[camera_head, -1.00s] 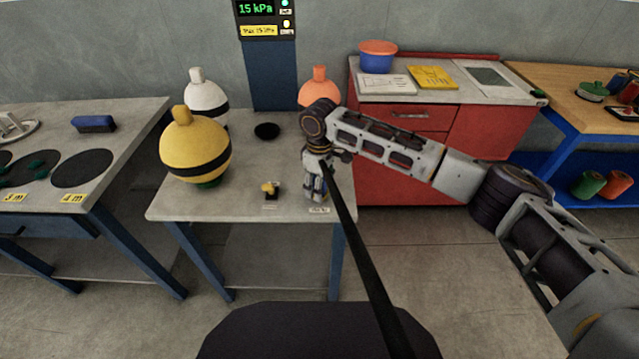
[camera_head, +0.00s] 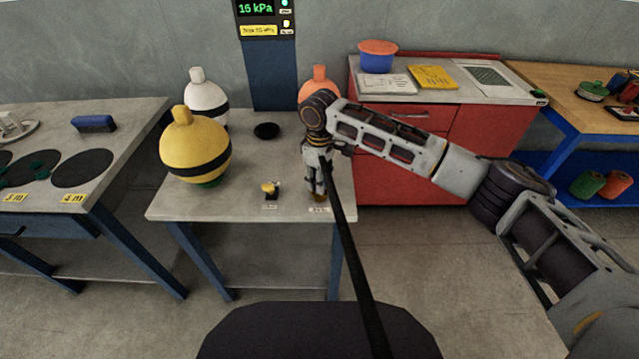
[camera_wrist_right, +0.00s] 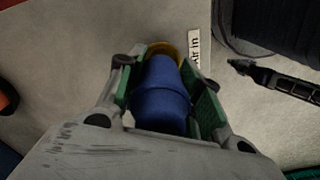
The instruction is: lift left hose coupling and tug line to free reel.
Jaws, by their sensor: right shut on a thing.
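My right gripper (camera_head: 317,185) is over the front right corner of the grey table. In the right wrist view (camera_wrist_right: 165,95) its green-padded fingers are closed on the sides of a blue cylindrical coupling (camera_wrist_right: 160,100) with a brass-coloured ring (camera_wrist_right: 167,50) at its far end. I cannot tell whether the ring touches the table. A long dark strip (camera_head: 350,245) runs from near my right gripper to the bottom of the head view; I cannot tell what it is. My left gripper is out of view. I cannot make out a reel with certainty.
A yellow buoy (camera_head: 195,150), white buoy (camera_head: 208,97) and orange buoy (camera_head: 319,84) stand on the grey table (camera_head: 230,207). A small yellow-topped part (camera_head: 270,189) sits left of my gripper. A red cabinet (camera_head: 404,150) stands behind my right arm. Spools (camera_head: 587,185) lie on the right shelf.

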